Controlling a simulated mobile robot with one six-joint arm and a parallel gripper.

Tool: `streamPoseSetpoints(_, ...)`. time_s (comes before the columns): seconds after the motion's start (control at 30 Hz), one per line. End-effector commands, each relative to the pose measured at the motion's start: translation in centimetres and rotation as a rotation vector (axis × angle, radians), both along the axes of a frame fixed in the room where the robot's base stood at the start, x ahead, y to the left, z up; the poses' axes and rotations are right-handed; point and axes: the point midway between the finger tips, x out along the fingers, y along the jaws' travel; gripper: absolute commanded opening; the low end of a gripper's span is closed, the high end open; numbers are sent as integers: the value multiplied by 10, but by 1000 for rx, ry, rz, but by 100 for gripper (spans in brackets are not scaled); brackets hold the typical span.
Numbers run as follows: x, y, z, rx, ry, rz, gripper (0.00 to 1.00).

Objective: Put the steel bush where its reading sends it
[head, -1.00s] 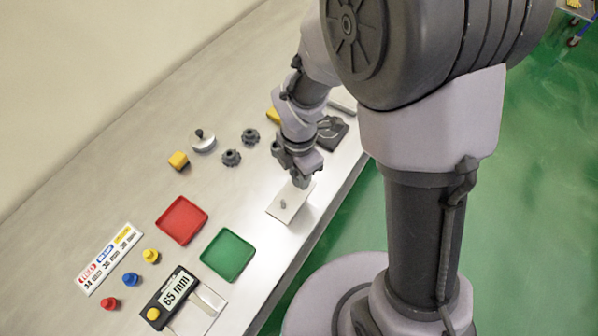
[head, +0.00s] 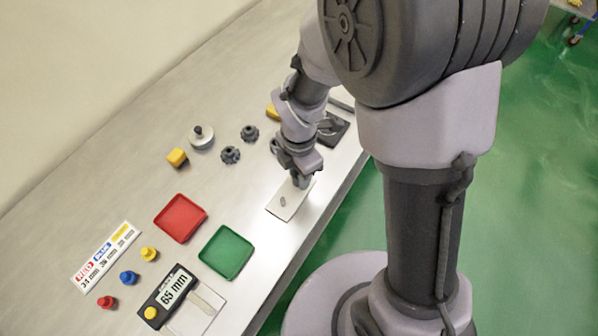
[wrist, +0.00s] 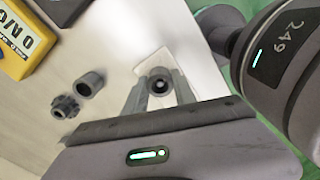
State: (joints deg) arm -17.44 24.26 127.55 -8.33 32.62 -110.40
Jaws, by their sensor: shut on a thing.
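My gripper (head: 300,184) is low at the upper right end of a pale plate (head: 292,208) near the table's front edge. In the wrist view, my gripper (wrist: 160,88) has its two fingers either side of a grey round bush (wrist: 158,80) with a dark hole, shut on it. The bush itself is hidden by the gripper in the head view. A small grey pin (head: 283,202) shows on the plate. A gauge (head: 170,294) with a display reading 65 mm lies at the lower left. A card (head: 106,257) beyond it has red, blue and yellow labels with small mm figures.
A red tray (head: 180,217) and a green tray (head: 227,251) look empty. Red (head: 106,303), blue (head: 129,278) and yellow (head: 149,254) knobs stand by the card. Dark knurled parts (head: 230,155), a yellow block (head: 177,157) and a round silver piece (head: 202,138) stand further back.

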Motion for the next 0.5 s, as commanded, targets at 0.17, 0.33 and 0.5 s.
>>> streamPoseSetpoints(0.17,0,0,-3,0,0,0,0)
streamPoseSetpoints(0.33,0,0,-6,0,0,0,0)
streamPoseSetpoints(0.5,0,0,-8,0,0,0,0)
